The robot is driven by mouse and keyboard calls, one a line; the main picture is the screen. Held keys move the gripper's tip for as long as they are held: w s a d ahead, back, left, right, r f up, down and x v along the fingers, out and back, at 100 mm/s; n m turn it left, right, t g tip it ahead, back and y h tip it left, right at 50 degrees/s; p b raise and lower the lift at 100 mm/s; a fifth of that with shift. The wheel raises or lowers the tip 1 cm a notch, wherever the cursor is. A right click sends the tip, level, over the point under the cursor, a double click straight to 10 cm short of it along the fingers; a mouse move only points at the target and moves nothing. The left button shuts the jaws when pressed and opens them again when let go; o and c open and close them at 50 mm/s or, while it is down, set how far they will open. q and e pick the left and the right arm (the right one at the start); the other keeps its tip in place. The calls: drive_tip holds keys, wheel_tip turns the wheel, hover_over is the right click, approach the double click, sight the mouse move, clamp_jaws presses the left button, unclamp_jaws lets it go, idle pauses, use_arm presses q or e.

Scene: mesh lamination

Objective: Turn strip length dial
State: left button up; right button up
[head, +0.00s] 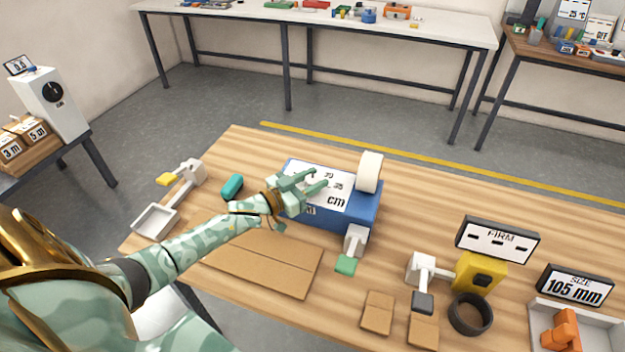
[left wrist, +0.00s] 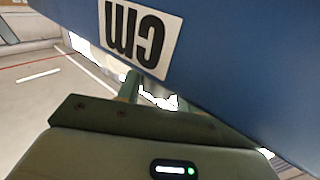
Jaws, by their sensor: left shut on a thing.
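The blue strip dispenser (head: 362,217) stands on the wooden table, with a white face on top marked with numbers and "cm". The cm label shows upside down in the left wrist view (left wrist: 138,37). My left gripper (head: 312,179) is over this face, its green fingers shut on the small white strip length dial (head: 317,185). The fingers hide most of the dial, and its setting cannot be read. In the left wrist view the blue housing fills the upper right and hides the fingertips. My right gripper is not in view.
A white roll (head: 369,172) rises at the dispenser's right end, above a green-tipped lever (head: 346,264). Cardboard sheets (head: 265,262) lie in front. A teal object (head: 232,186) is left of the dispenser. A yellow device (head: 480,272) and black ring (head: 470,314) are at right.

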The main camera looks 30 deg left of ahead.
use_arm(q)
drive_tip(key=o, duration=1)
drive_tip(key=p+v, duration=0.2)
drive_tip(key=v, duration=1.4)
drive_tip(key=shift+s, duration=0.15)
